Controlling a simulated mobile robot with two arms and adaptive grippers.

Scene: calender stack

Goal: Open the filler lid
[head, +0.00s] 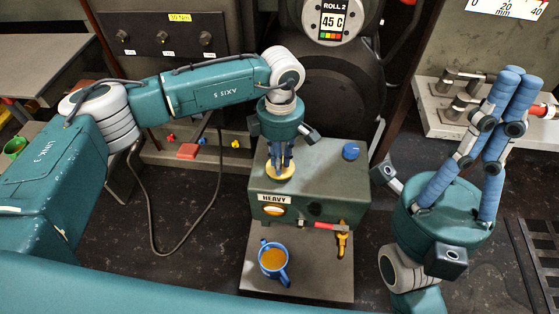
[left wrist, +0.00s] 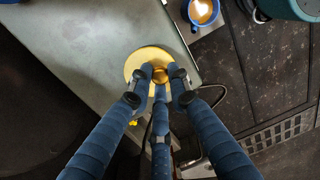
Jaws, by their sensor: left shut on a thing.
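The filler lid, a round brass-yellow disc (head: 283,174) with a small knob, is at the left part of the top of the green box (head: 335,180) labelled HEAVY. My left gripper (head: 281,158) points down from above and is shut on the lid's knob. In the left wrist view, its blue fingers (left wrist: 160,78) close around the knob at the middle of the disc (left wrist: 135,62). Whether the lid rests on the box or is slightly raised cannot be told. My right gripper (head: 520,78) is at the right, fingers pointing up, away from the box and empty.
A blue knob (head: 351,151) stands on the box top at the right. A blue mug (head: 273,262) of brown drink is on the lower plate before the box. Red and yellow handles (head: 342,240) are on the box front. A dark roll housing (head: 340,90) rises behind.

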